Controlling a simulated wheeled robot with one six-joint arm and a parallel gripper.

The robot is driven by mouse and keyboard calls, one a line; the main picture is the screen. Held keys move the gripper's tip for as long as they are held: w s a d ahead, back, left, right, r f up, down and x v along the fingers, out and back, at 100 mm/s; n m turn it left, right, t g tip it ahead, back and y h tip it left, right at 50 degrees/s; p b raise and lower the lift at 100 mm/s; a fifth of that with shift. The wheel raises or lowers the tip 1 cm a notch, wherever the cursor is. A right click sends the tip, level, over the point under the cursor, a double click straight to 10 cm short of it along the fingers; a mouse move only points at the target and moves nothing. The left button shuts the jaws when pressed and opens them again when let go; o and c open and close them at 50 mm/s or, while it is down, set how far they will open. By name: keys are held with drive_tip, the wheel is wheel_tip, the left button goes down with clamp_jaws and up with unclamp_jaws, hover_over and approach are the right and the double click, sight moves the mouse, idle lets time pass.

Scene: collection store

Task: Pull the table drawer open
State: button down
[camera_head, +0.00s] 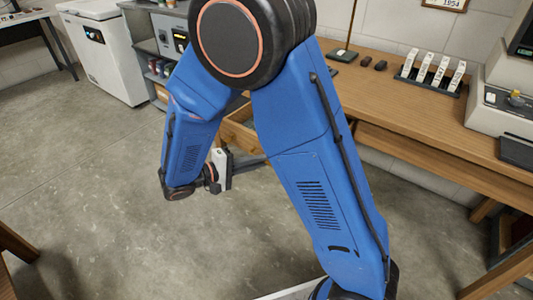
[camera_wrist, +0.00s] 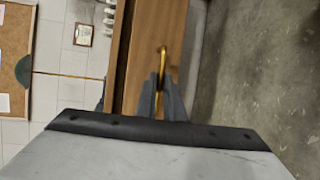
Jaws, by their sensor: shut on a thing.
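The wooden table (camera_head: 395,98) stands along the wall in the head view. Its drawer (camera_head: 238,134) juts out from under the table top at the left, with part of its inside showing, so it stands at least partly open. My blue arm hides the rest of it. In the wrist view, turned on its side, the brown wooden front (camera_wrist: 150,45) carries a brass-coloured handle (camera_wrist: 163,58). My gripper (camera_wrist: 160,90) is shut on this handle, one dark finger on each side. In the head view the fingertips are hidden behind my arm.
A rack of white boxes (camera_head: 432,75) and small dark items (camera_head: 373,64) stand on the table. A grey machine (camera_head: 503,100) is at the right. A white chest (camera_head: 105,55) and shelves stand at the back left. The concrete floor (camera_head: 90,175) at the left is clear.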

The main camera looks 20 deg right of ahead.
drive_tip(key=shift+s+a, duration=0.5)
drive_tip(key=shift+a, duration=0.25)
drive_tip(key=c, duration=1.9)
unclamp_jaws()
drive_tip(key=shift+o, duration=0.2)
drive_tip(key=v, duration=1.7)
drive_tip(key=shift+a, duration=0.2)
drive_tip(key=shift+d, duration=0.1)
